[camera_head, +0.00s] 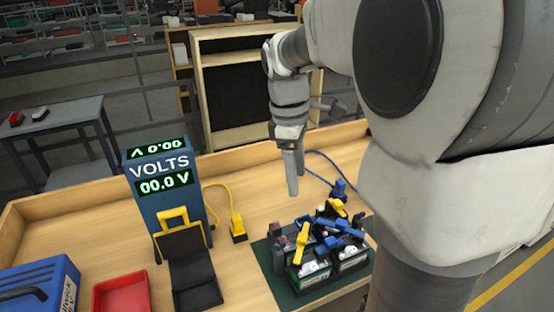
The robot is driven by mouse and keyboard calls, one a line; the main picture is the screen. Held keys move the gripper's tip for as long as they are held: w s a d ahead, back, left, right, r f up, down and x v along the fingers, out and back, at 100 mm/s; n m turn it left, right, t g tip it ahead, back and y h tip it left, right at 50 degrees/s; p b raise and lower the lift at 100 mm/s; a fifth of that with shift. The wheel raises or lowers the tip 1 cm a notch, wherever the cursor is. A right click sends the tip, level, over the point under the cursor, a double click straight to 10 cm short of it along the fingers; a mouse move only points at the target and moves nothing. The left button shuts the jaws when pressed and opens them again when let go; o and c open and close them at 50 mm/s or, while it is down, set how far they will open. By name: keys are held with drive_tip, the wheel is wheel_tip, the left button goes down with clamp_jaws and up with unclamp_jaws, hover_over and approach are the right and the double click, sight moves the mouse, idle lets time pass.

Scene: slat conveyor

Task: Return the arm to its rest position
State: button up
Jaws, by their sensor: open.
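My arm comes in from the right, large and close to the camera, and bends down over the wooden workbench (110,204). My gripper (293,188) hangs pointing down, above the far side of the batteries (318,266), with its fingers apart from them. It is open and holds nothing that I can see. The batteries stand on a dark green mat (277,283), with yellow and blue clamps lying over their tops. My arm hides the right part of the bench.
A blue voltmeter (161,164) reads 00.0 V, with a yellow-and-black holder (188,262) before it. A yellow plug (238,228) lies beside it. A red tray (122,294) and blue case (38,287) are front left. A wooden cabinet (240,90) stands behind the bench.

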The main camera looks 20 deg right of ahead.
idle(0.3)
drive_tip(key=s+a+r+m+t, duration=0.1)
drive_tip(key=s+a+m+t, duration=0.2)
drive_tip(key=s, duration=0.4)
drive_tip(key=s+a+r+m+t+y, duration=0.1)
drive_tip(key=s+a+m+t, duration=0.2)
drive_tip(key=s+a+m, duration=0.2)
drive_tip(key=shift+s+a+m, duration=0.4)
drive_tip(key=shift+s+m, duration=0.5)
drive_tip(key=shift+m, duration=0.3)
drive_tip(key=c, duration=0.3)
drive_tip(key=shift+d, duration=0.1)
